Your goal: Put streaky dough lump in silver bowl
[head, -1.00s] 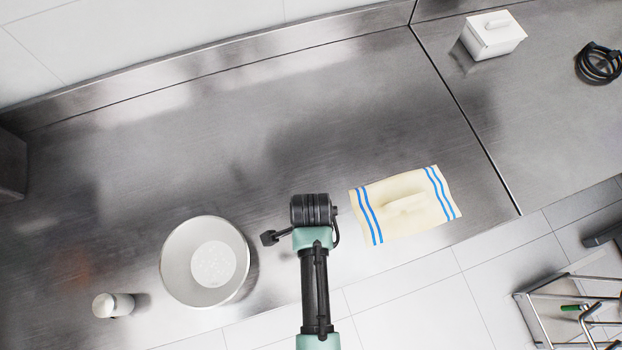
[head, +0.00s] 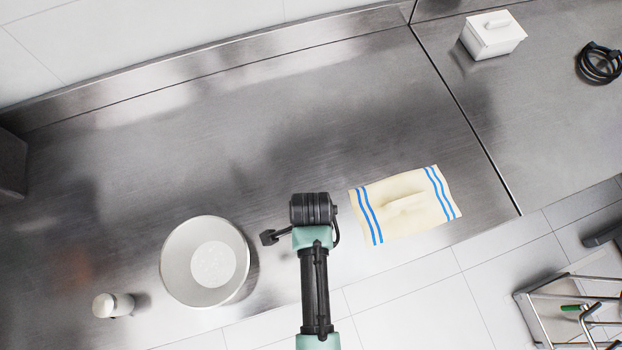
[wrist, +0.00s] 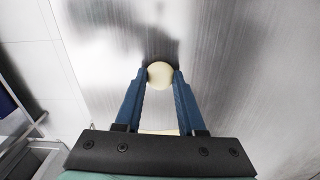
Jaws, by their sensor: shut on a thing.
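A pale cream dough lump (wrist: 160,75) sits between the two blue fingertips of my gripper (wrist: 161,82) in the wrist view. The gripper is shut on it, over the steel worktop. In the head view my wrist covers the fingers and the lump, and streaks on it are too small to tell. The silver bowl (head: 172,263) stands on the worktop to the left of my wrist in the head view, with a pale, round, whitish area at its bottom. The bowl does not show clearly in the wrist view.
A cream cloth with blue stripes (head: 393,219) lies right of my arm with a raised fold. A small white shaker (head: 113,305) stands left of the bowl. A white lidded box (head: 493,36) and a black coiled cable (head: 598,64) are far right. The worktop behind is clear.

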